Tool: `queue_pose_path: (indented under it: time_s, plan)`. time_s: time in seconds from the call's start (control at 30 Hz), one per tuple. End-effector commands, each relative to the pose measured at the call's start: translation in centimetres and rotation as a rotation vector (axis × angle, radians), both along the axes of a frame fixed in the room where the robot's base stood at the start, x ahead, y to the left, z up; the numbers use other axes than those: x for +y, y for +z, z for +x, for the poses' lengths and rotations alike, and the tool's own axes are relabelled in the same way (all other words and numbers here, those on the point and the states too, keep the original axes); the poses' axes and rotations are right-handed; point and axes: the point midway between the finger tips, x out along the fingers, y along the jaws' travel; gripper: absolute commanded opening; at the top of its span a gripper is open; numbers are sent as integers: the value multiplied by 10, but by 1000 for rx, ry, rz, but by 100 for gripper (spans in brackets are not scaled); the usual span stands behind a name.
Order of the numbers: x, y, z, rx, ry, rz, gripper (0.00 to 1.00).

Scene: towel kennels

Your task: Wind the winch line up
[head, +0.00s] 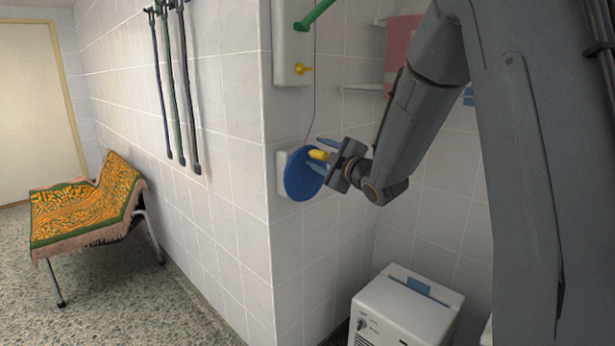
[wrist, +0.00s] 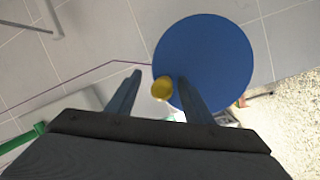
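The winch is a blue disc (head: 301,176) on a white mount (head: 283,172) at the wall corner. A yellow crank knob (head: 318,155) sticks out from the disc's face. A thin dark line (head: 314,100) rises from the winch towards the white wall box; in the wrist view the line (wrist: 90,72) runs left from near the disc. My gripper (head: 321,157) is at the disc, with its fingers apart. In the wrist view the knob (wrist: 162,88) shows between the fingers, closer to the right one. I cannot tell whether either finger touches it.
A white box (head: 292,40) with a green handle (head: 315,14) and a yellow tap-like part (head: 301,69) hangs above. A white appliance (head: 405,310) stands on the floor below.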

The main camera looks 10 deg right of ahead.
Motion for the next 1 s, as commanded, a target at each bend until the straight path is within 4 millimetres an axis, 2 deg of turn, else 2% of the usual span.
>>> queue_pose_path:
  time_s: [0.27,1.0]
  plan:
    - [0,-3,-5,5,4,-2,50]
    - [-49,-2,-68,5,-1,-1,50]
